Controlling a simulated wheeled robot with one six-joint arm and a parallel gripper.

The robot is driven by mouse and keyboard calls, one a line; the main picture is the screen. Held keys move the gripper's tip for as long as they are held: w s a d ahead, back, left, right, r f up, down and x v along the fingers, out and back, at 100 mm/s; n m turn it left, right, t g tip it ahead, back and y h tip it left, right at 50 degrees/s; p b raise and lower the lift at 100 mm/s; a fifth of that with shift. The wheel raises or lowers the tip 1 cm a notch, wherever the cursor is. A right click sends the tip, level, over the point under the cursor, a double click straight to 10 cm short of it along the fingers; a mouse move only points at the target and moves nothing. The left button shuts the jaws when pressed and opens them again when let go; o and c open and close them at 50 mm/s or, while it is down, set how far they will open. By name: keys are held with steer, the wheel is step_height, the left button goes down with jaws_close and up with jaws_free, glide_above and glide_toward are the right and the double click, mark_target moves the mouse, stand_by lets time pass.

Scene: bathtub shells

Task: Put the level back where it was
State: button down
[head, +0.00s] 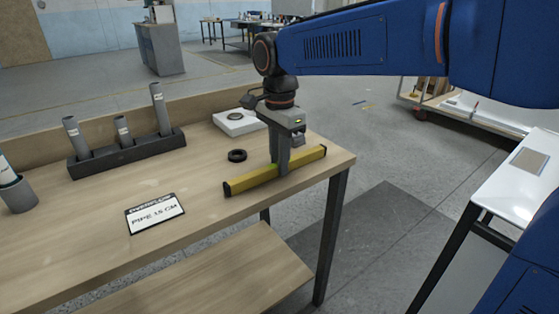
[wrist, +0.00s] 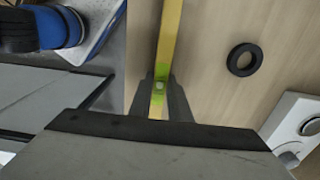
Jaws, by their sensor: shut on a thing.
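The level is a yellow bar with dark end caps (head: 247,181), lying along the right part of the wooden workbench near its front edge. My gripper (head: 283,168) points down over it, with its fingers shut on the level near the middle. The wrist view shows the yellow level (wrist: 170,40) running up between my two fingers (wrist: 163,98), with its green vial right between them. The level appears at or just above the bench top; I cannot tell whether it touches.
A black ring (head: 237,155) lies behind the level, near a white block with a round dial (head: 240,122). A dark rack with grey pipes (head: 125,150) stands at the left, a "PIPE 15 CM" sign (head: 155,213) in front. A white table (head: 510,185) stands at right.

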steer(key=c, duration=1.6)
jaws_free()
steer(key=shift+f, duration=0.1)
steer(key=shift+c, duration=0.2)
step_height(320, 180, up, 12)
